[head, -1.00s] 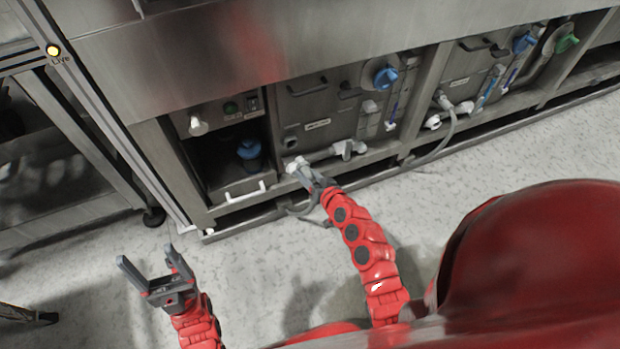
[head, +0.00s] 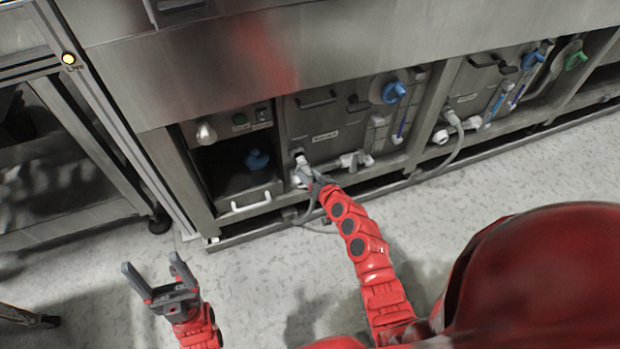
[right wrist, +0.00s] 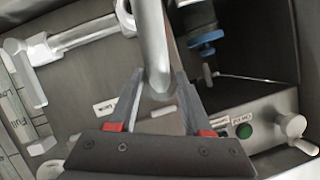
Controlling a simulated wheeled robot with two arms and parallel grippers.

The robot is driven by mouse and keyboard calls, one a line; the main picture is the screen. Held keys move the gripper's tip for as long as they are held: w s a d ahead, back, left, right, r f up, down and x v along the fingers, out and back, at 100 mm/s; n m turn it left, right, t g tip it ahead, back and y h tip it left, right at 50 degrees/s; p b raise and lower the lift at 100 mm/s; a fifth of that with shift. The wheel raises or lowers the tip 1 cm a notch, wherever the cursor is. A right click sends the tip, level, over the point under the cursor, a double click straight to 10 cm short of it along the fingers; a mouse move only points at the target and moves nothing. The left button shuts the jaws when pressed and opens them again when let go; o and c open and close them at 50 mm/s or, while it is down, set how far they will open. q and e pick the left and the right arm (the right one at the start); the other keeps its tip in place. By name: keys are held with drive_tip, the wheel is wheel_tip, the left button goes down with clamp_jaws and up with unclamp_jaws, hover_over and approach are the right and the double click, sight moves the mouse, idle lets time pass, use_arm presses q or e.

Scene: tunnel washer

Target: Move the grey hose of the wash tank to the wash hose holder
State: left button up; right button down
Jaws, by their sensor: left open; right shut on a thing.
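The grey hose (head: 309,212) hangs in a loop at the lower left of the wash tank (head: 325,115). My right gripper (head: 312,180) is shut on the hose close to its pale upper end (head: 301,160). That end is at the left edge of the tank front, where the wash hose holder is covered, and I cannot tell whether it is seated. In the right wrist view the hose (right wrist: 153,45) runs between the fingers of the right gripper (right wrist: 160,90). My left gripper (head: 160,275) is open and empty above the floor, away from the machine.
A white pipe with a valve (head: 350,161) runs low across the tank front. Left of it is an open compartment with a blue-topped part (head: 257,160) and a white handle (head: 250,202). A second tank at right has its own grey hose (head: 460,145). The floor in front is clear.

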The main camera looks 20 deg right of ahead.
drive_tip(key=shift+w, duration=0.15)
drive_tip(key=shift+w, duration=0.15)
drive_tip(key=shift+w+b, duration=0.5)
drive_tip(key=shift+w, duration=0.3)
drive_tip(key=shift+w, duration=0.35)
idle(0.5)
drive_tip(key=shift+c, duration=1.3)
unclamp_jaws()
